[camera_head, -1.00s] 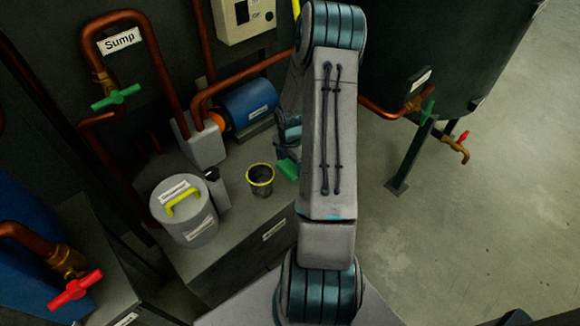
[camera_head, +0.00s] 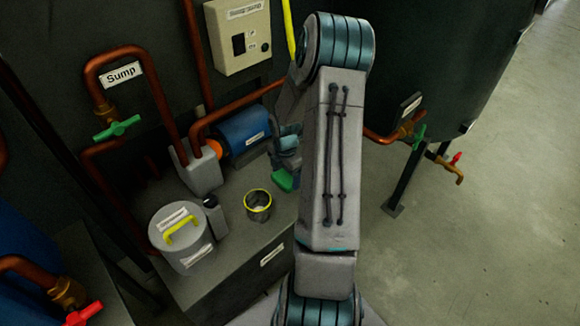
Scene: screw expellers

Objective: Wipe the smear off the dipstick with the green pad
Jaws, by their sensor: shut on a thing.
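My gripper (camera_head: 286,157) is left of my arm, over the back of the grey bench, partly hidden by my arm. It is shut on the green pad (camera_head: 284,181), which shows just below it, behind and to the right of the yellow-rimmed cup. I cannot make out the dipstick or its smear for certain. A thin yellow strip (camera_head: 289,30) stands upright behind my arm at the top; I cannot tell what it is.
On the bench (camera_head: 225,270) stand a lidded grey pot (camera_head: 184,252) with a yellow handle, a small dark-capped container (camera_head: 216,218) and the yellow-rimmed cup (camera_head: 258,207). Behind are a blue motor (camera_head: 243,133) and copper pipes (camera_head: 188,60). Open floor (camera_head: 490,240) lies right.

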